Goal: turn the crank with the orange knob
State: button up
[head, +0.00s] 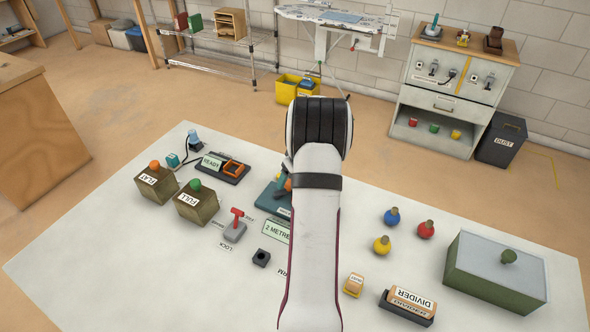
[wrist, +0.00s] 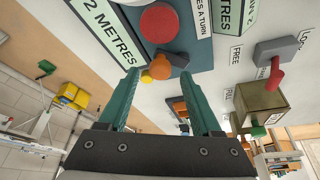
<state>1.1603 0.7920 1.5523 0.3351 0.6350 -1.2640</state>
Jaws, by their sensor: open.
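The crank sits on a teal base (head: 270,196), partly hidden behind my arm in the head view. A small yellow part shows beside the knob. My gripper (wrist: 160,75) is open, its two teal fingers pointing toward the crank. The knob appears between the fingertips in the picture; I cannot tell whether it lies within their reach. The head view hides my fingertips behind my arm.
A "2 METRES" sign (head: 277,229) and a red lever (head: 237,214) stand near the crank. Boxes with an orange knob (head: 154,184) and a green knob (head: 196,203) stand left. Coloured round-bodied objects, a divider block (head: 408,303) and a green box (head: 495,277) are right.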

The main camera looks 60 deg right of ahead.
jog(key=v, duration=1.4)
jog(key=shift+r, duration=0.35)
jog(key=w+a+r+y, duration=0.1)
jog(key=w+a, duration=0.1)
jog(key=a, duration=0.7)
jog(key=w+a+r+g+y, duration=0.1)
jog(key=w+a+r, duration=0.15)
jog(key=a, duration=0.75)
jog(key=w+a+r+y, duration=0.1)
jog(key=w+a, duration=0.2)
jog(key=a, duration=0.6)
jog(key=s+a+f+g, duration=0.3)
jog(key=s+a, duration=1.2)
jog(key=a, duration=0.3)
jog(key=shift+s+a+y, duration=0.3)
jog(key=shift+y, duration=0.1)
